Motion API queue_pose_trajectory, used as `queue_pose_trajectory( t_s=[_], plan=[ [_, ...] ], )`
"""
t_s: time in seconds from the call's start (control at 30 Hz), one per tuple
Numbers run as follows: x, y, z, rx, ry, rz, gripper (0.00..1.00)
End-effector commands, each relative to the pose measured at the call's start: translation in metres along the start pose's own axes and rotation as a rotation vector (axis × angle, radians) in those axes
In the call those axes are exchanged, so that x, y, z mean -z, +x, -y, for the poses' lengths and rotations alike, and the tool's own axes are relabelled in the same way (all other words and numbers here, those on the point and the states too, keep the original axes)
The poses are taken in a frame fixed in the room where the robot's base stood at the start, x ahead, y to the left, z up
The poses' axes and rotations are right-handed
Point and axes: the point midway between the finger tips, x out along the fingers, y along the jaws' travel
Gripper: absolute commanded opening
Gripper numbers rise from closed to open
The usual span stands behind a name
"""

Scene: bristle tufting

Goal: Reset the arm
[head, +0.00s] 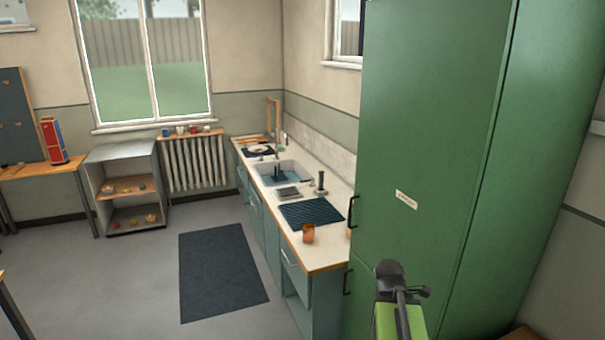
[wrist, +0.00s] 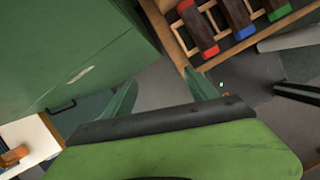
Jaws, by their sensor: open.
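My gripper (wrist: 160,92) shows in the wrist view with its two green fingers spread apart. Nothing is between them, and grey floor lies beyond. In the head view, part of my arm (head: 398,310), green and black, rises at the bottom in front of the tall green cabinet. The fingertips cannot be made out there.
The green cabinet (head: 430,130) stands close on the right; it also fills the left of the wrist view (wrist: 70,50). A counter (head: 325,259) holds an orange cup (head: 308,234). A wooden rack (wrist: 182,52) holds red-, blue- and green-ended blocks. Floor left is mostly clear.

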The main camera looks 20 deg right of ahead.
Motion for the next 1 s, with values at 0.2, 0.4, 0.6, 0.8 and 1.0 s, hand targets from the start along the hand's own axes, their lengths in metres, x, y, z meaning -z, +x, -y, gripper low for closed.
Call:
queue_pose_trajectory(
  t_s=[0.2,0.4,0.6,0.8,1.0],
  plan=[
    [0.182,-0.018,-0.021,-0.052,0.088,-0.122,0.67],
    [0.299,-0.039,0.001,0.019,0.436,-0.241,0.67],
    [0.321,-0.048,0.014,0.164,0.943,-0.283,0.67],
    [0.325,-0.05,0.018,0.238,1.252,-0.264,0.67],
    [0.326,-0.05,0.019,0.243,1.289,-0.261,0.67]
  ],
)
